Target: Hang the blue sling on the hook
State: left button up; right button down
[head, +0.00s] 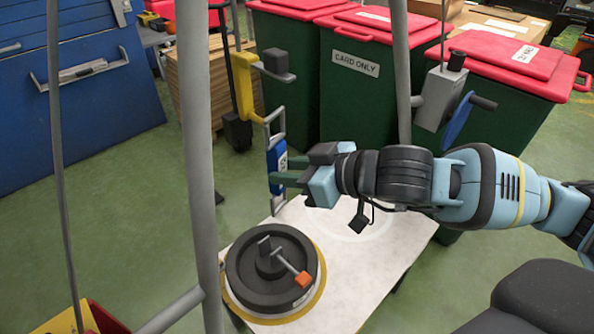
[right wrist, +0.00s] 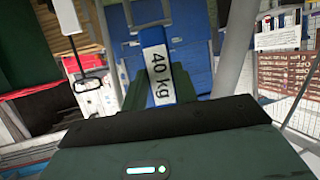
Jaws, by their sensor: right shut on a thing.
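The blue sling (head: 277,158) hangs upright in my right gripper (head: 285,170), above the far left edge of the white table. It has a grey loop at its top and another at its bottom. In the right wrist view the sling's white "40 kg" label (right wrist: 158,72) shows between the two green fingers, which are shut on it. A yellow bracket (head: 243,88) with a grey arm and dark block, seemingly the hook (head: 279,63), is just above the sling's upper loop in the head view. The loop appears apart from it; depth is unclear. My left gripper is out of view.
A dark round turntable (head: 240,275) with an orange-tipped handle is on the white table (head: 375,265). A thick grey post (head: 197,130) stands at left. A grey box with a blue disc (head: 458,120) is above my right arm. Green bins (head: 350,100) stand behind.

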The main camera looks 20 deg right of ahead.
jog(key=shift+w+a+p, duration=0.2)
jog(key=shift+w+a, duration=0.15)
jog(key=shift+w, duration=0.5)
jog(key=shift+w+a+p, duration=0.15)
jog(key=shift+w+a, duration=0.15)
jog(key=shift+w, duration=0.5)
jog(key=shift+w+a+f+b, duration=0.25)
jog(key=shift+w+f+b, duration=0.45)
jog(key=shift+b, duration=0.15)
jog(key=c, duration=1)
grip_release()
